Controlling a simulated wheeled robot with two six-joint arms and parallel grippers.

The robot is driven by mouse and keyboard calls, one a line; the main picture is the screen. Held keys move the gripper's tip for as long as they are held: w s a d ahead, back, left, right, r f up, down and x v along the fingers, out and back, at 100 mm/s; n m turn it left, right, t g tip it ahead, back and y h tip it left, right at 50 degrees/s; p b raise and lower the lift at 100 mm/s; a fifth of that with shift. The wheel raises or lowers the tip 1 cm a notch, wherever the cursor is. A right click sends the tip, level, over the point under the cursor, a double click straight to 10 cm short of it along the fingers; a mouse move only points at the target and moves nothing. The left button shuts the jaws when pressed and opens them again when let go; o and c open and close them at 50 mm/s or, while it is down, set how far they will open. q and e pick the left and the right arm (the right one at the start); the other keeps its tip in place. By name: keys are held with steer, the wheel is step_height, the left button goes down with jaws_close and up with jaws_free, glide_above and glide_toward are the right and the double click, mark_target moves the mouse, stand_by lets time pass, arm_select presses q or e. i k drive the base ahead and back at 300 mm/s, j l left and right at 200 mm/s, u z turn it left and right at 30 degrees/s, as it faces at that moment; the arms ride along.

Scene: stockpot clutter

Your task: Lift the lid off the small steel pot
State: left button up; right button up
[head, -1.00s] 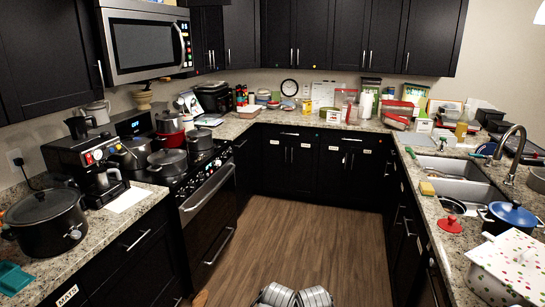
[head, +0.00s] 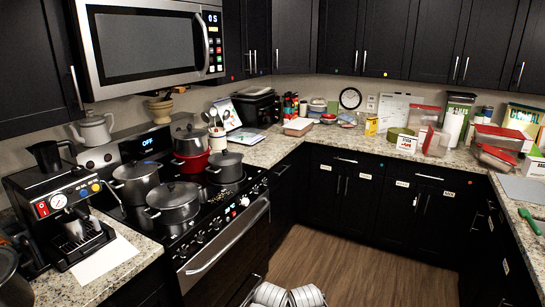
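Several grey metal lidded pots stand on the black stove. A pot with a dark lid and side handles (head: 173,207) is at the front. A taller pot (head: 136,184) is behind it to the left. A small steel pot with a lid (head: 190,143) sits on top of a red pot (head: 192,164) at the back. Another lidded pot (head: 226,170) is at the right. I cannot tell for sure which one the task means. All their lids appear to be on.
An espresso machine (head: 58,215) stands on the counter left of the stove. A microwave (head: 150,42) hangs above the stove. A utensil holder (head: 217,140) is behind the right pot. The wooden floor (head: 325,262) before the oven is clear.

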mark_target(226, 158)
steer(key=i+l+u, duration=0.15)
steer(key=i, duration=0.35)
steer(key=i+l+u, duration=0.1)
steer(key=i+l, duration=0.2)
steer(key=i, duration=0.2)
steer(key=i+l+u, duration=0.15)
steer(key=i+l, duration=0.15)
steer(key=i, duration=0.2)
